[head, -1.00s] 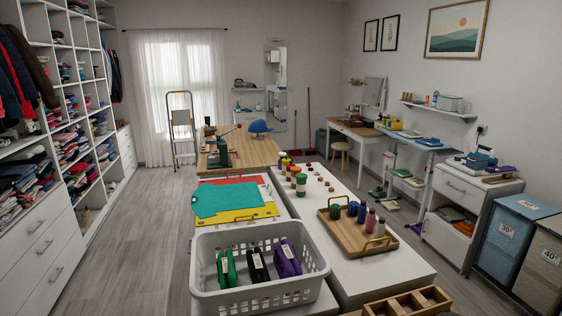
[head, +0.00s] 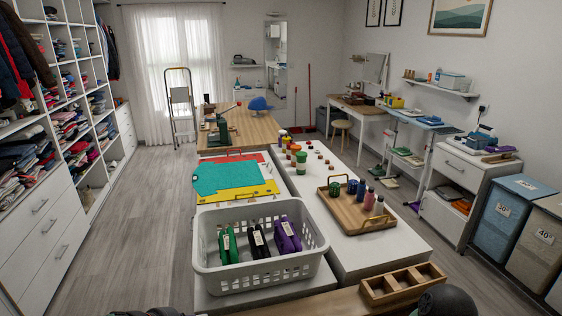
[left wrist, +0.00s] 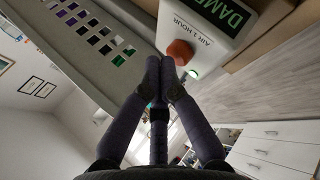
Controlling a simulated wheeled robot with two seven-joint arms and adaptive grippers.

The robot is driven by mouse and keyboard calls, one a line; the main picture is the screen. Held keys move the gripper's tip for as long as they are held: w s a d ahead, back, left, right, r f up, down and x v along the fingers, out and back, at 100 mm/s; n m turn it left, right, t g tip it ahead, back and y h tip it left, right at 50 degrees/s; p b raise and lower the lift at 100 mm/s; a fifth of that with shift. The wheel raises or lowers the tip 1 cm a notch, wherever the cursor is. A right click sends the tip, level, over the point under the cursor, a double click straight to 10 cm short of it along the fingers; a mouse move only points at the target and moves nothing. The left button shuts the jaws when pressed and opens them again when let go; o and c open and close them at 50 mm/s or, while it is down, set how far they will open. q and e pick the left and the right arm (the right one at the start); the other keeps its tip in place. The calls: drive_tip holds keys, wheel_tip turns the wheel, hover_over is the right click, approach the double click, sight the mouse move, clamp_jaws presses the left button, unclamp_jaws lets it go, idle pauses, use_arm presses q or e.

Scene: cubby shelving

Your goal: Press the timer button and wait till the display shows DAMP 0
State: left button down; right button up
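In the left wrist view, a white timer box carries a red button (left wrist: 180,52), a label reading "AIR 1 HOUR" and a dark display (left wrist: 226,16) with green letters "DAMP". The display is cut off by the frame edge, so any number after the word is hidden. A small green light (left wrist: 193,73) glows beside the button. My left gripper (left wrist: 160,64) has its fingertips together, close to the button; I cannot tell whether they touch it. The timer box is not seen in the head view.
A grey laundry basket (head: 262,276) with several pouches stands on the front table; its wall also shows in the left wrist view (left wrist: 85,65). A wooden divided tray (head: 402,284) and a bottle tray (head: 352,222) lie to the right. The floor at left (head: 140,235) is clear.

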use_arm(q)
drive_tip(key=shift+w+r, duration=0.1)
drive_tip(key=shift+r, duration=0.1)
drive_tip(key=shift+r, duration=0.15)
wheel_tip(320, 180, up, 6)
drive_tip(key=p, duration=0.5)
drive_tip(key=shift+f, duration=0.2)
